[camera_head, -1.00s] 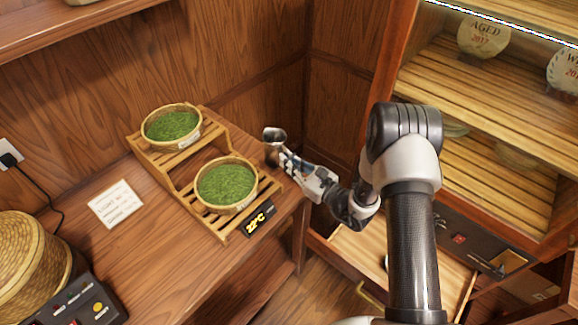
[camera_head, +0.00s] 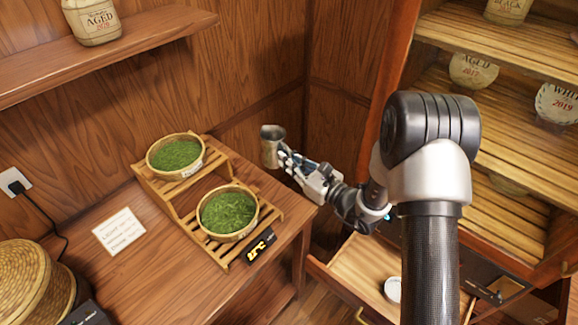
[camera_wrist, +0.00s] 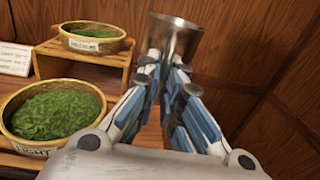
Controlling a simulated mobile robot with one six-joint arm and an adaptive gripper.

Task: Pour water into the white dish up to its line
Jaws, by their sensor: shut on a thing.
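My gripper (camera_head: 287,158) is shut on a metal cup (camera_head: 271,148) and holds it upright or nearly so, in the air to the right of the slatted rack. The cup also shows in the wrist view (camera_wrist: 174,36), between the fingertips (camera_wrist: 168,72). I cannot see whether there is water in it. A small round white dish (camera_head: 393,289) sits in the open drawer (camera_head: 345,262) at the lower right, partly hidden by my arm. Its line is too small to make out.
Two baskets of green leaves, one at the back (camera_head: 176,154) and one in front (camera_head: 228,212), stand on the wooden rack (camera_head: 160,192) on the table. A cabinet with slatted shelves (camera_head: 480,110) stands at right. A shelf (camera_head: 130,48) juts from the wall.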

